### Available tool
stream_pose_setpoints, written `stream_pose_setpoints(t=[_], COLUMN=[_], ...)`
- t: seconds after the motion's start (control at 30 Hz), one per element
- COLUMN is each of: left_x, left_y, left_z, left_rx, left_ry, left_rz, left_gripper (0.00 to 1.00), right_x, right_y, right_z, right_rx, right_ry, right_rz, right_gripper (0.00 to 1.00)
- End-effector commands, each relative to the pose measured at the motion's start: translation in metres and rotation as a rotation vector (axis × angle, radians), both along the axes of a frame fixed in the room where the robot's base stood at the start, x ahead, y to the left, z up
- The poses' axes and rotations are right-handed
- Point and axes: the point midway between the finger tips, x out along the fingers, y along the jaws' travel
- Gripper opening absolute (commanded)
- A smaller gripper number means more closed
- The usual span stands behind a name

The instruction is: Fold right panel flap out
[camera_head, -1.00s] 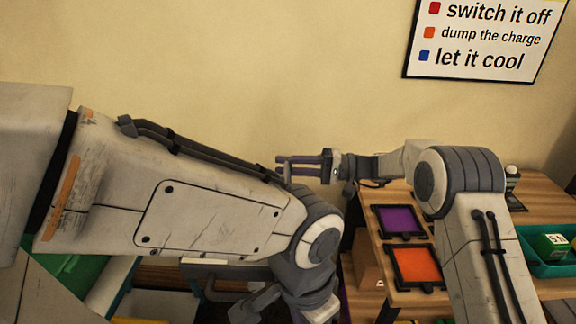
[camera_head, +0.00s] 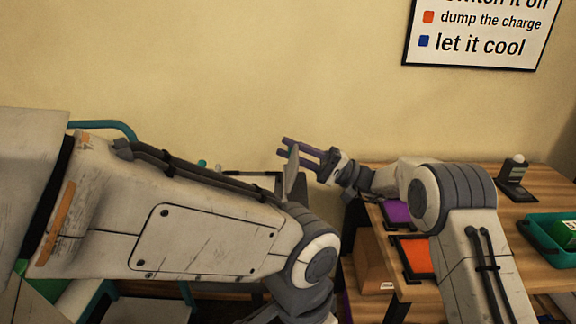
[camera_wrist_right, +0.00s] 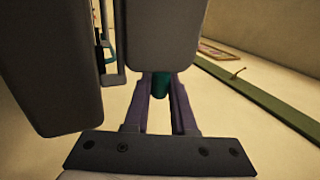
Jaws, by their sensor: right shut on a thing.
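A grey flap, seen nearly edge-on, stands upright (camera_head: 291,172) by my right gripper (camera_head: 288,148) in the head view. The purple fingers reach left past it, in front of the plain wall. In the right wrist view a grey panel (camera_wrist_right: 165,35) covers the tips of both fingers, and a teal piece (camera_wrist_right: 160,86) sits between them. The gripper is shut on this piece, which seems to belong to the flap. A larger dark grey panel (camera_wrist_right: 50,60) fills the left of that view. My left arm hides the flap's lower part. My left gripper is out of view.
A wooden table (camera_head: 470,180) at the right carries a purple square (camera_head: 398,212), an orange square (camera_head: 416,257) and a teal tray (camera_head: 545,248). A teal rail (camera_head: 105,125) shows behind my left arm.

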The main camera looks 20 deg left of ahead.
Motion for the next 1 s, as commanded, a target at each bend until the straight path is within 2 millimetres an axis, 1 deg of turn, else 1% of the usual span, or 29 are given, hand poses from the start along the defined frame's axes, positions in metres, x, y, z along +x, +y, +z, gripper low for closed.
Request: stream_pose_setpoints(t=[0.03, 0.3, 0.5, 0.93, 0.97, 1.0], left_x=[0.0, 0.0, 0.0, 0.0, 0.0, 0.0], left_y=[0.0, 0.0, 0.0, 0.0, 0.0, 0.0], left_z=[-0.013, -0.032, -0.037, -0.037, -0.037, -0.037], left_rx=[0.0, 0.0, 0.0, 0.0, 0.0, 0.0], left_ry=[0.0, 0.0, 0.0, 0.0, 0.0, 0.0], left_rz=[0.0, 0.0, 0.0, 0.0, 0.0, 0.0], left_gripper=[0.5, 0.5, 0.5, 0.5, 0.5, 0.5], right_x=[0.0, 0.001, 0.002, 0.002, 0.002, 0.002], right_y=[-0.001, -0.006, -0.007, -0.007, -0.007, -0.007], right_z=[-0.009, -0.008, -0.006, -0.005, -0.005, -0.005], right_rx=[0.028, 0.156, 0.196, 0.205, 0.205, 0.205], right_ry=[0.01, 0.048, 0.059, 0.062, 0.062, 0.062], right_rz=[0.002, 0.002, 0.002, 0.001, 0.001, 0.001], right_gripper=[0.0, 0.0, 0.0, 0.0, 0.35, 0.37])
